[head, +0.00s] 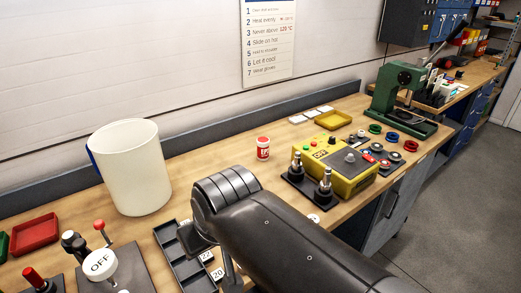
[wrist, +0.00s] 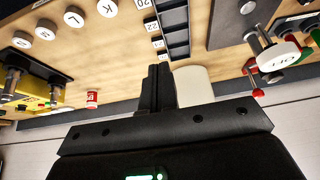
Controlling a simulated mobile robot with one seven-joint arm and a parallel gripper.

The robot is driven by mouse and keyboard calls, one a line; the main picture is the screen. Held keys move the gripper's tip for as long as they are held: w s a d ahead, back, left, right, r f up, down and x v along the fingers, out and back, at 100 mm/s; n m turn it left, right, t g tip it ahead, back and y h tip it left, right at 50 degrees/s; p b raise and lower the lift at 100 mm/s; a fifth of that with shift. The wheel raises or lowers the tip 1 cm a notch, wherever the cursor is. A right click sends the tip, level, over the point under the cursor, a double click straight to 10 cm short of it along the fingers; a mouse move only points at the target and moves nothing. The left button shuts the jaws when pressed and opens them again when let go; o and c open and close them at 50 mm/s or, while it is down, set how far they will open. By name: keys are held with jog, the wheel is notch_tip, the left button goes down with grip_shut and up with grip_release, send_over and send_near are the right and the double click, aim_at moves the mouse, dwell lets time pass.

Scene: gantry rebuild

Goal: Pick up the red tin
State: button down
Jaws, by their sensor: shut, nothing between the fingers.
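The red tin (head: 263,148), a small red and white can, stands upright on the wooden bench near the middle of the head view, left of the yellow box. It also shows at the left of the wrist view (wrist: 92,99). My gripper (wrist: 159,72) is shut and empty, its fingers together in the middle of the wrist view. The tin is well apart from the fingers. In the head view my dark arm reaches over the front of the bench and hides much of the gripper.
A large white bucket (head: 132,170) stands left of the tin. A yellow control box (head: 340,165) with black-based levers stands right of it. A dark compartment tray (head: 182,262) lies at the front. A green press (head: 400,85) is farther right. Bare wood surrounds the tin.

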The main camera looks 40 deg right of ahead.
jog(key=c, duration=2.2)
grip_release()
jog(key=c, duration=0.6)
grip_release()
jog(key=w+d+r+m+h, duration=0.1)
jog(key=w+d+r, duration=0.2)
jog(key=w, duration=0.4)
jog(key=w+d+r, duration=0.2)
jog(key=w+d, duration=0.2)
jog(key=w, duration=0.3)
jog(key=m+g, duration=0.1)
jog(key=m, duration=0.2)
send_over(263, 146)
jog(key=s, duration=0.2)
notch_tip(263, 146, down, 12)
jog(key=shift+g+h, duration=0.3)
jog(key=x, duration=0.4)
jog(key=shift+d+f, duration=0.25)
jog(key=shift+d, duration=0.2)
jog(key=shift+w+a+x, duration=0.1)
jog(key=shift+w+x, duration=0.05)
jog(key=shift+x, duration=0.75)
jog(key=shift+w+a+x, duration=0.1)
jog(key=shift+a+x, duration=0.05)
jog(key=shift+x, duration=0.75)
jog(key=shift+w+a+x, duration=0.1)
jog(key=shift+w+x, duration=0.05)
jog(key=shift+x, duration=0.75)
